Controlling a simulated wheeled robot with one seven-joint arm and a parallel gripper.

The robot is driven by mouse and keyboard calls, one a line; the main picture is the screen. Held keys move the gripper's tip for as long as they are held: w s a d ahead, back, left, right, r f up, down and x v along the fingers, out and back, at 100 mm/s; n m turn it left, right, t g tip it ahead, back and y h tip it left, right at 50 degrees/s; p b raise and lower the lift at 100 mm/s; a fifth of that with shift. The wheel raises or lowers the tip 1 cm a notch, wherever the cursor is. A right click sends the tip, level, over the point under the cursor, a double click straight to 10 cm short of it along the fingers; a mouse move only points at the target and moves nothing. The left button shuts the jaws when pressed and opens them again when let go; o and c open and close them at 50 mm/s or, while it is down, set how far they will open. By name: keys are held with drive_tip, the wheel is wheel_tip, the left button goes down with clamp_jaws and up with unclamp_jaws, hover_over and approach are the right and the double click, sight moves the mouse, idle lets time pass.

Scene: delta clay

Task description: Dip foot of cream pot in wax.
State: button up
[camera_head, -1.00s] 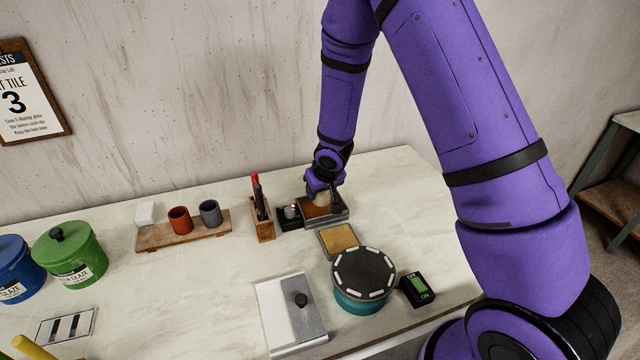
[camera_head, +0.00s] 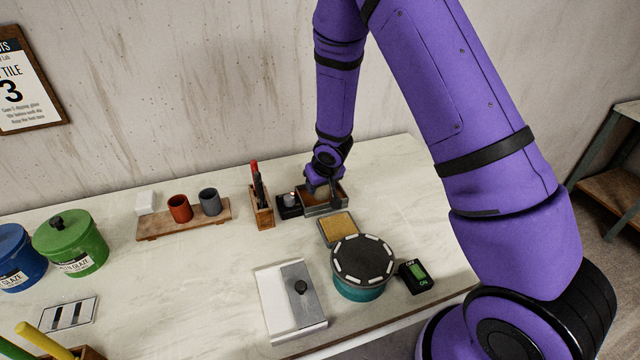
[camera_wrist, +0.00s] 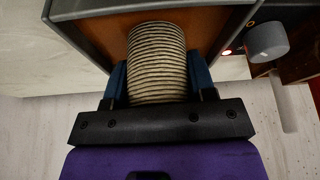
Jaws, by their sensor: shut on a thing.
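The cream pot (camera_wrist: 157,62) shows in the wrist view as a ribbed, cream and dark-lined cylinder. My gripper (camera_wrist: 158,82) is shut on it, with a blue finger on each side. The wax pan (camera_wrist: 88,8) is a grey-rimmed tray of orange-brown wax, and the pot is over or in it. I cannot tell whether the pot's foot touches the wax. In the head view my gripper (camera_head: 321,186) is at the wax pan (camera_head: 343,203), and the pot is mostly hidden there.
A small burner box (camera_head: 287,207) and a tool holder (camera_head: 262,212) stand left of the pan. A board (camera_head: 222,222) holds a red cup (camera_head: 180,208) and a grey cup (camera_head: 210,201). A sponge tray (camera_head: 338,229) and a banding wheel (camera_head: 362,262) stand in front.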

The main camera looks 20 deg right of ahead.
drive_tip(key=shift+f, duration=0.45)
idle(1.1)
drive_tip(key=shift+r, duration=0.1)
idle(1.2)
drive_tip(key=shift+r, duration=1.6)
drive_tip(key=shift+r, duration=0.1)
drive_tip(key=shift+r, duration=1.45)
